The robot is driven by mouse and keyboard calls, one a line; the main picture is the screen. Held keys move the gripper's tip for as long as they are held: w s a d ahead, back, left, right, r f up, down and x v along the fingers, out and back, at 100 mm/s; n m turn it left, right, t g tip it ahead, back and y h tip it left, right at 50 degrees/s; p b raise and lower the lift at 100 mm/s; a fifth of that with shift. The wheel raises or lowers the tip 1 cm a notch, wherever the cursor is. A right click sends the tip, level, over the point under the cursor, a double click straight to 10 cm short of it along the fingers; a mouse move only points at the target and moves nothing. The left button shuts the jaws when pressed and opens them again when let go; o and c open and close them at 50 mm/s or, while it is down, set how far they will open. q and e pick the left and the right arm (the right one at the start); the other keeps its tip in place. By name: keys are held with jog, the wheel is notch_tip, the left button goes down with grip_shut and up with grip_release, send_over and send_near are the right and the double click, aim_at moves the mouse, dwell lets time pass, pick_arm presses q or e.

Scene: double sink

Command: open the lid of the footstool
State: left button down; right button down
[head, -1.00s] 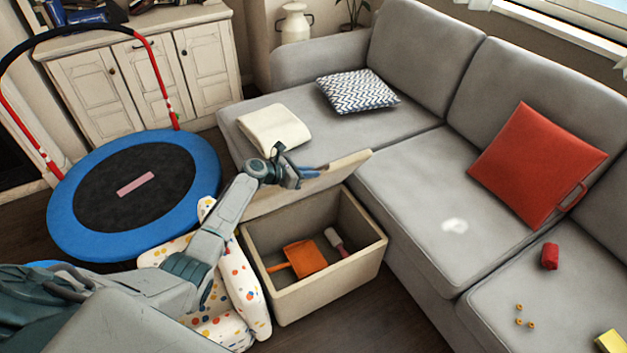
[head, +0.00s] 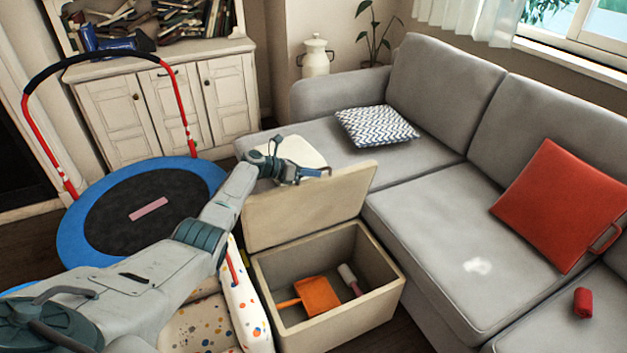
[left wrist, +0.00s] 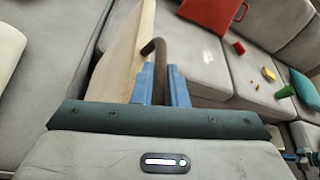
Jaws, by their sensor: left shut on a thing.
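The footstool (head: 345,333) is a beige box in front of the grey sofa. Its lid (head: 300,212) is raised at the back and stands near upright. Inside the box lie an orange dustpan (head: 318,296) and a white-and-red roller-like thing (head: 350,279). My left gripper (head: 322,173) is at the top edge of the lid. In the left wrist view its blue fingers (left wrist: 160,85) are shut on a brown curved handle (left wrist: 158,62), beside the pale lid (left wrist: 122,55).
The grey sofa (head: 430,230) stands right behind and beside the footstool. A blue-rimmed trampoline (head: 85,238) is at the left. A spotted white chair-like thing (head: 243,300) stands close to the box's left side.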

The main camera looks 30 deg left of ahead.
pick_arm(q)
jog(key=shift+a, duration=0.2)
pick_arm(e)
jog(key=shift+w+r, duration=0.15)
jog(key=shift+r, duration=0.15)
pick_arm(q)
jog(key=c, duration=1.5)
grip_release()
jog(key=shift+w, duration=0.1)
jog(key=shift+o, duration=0.2)
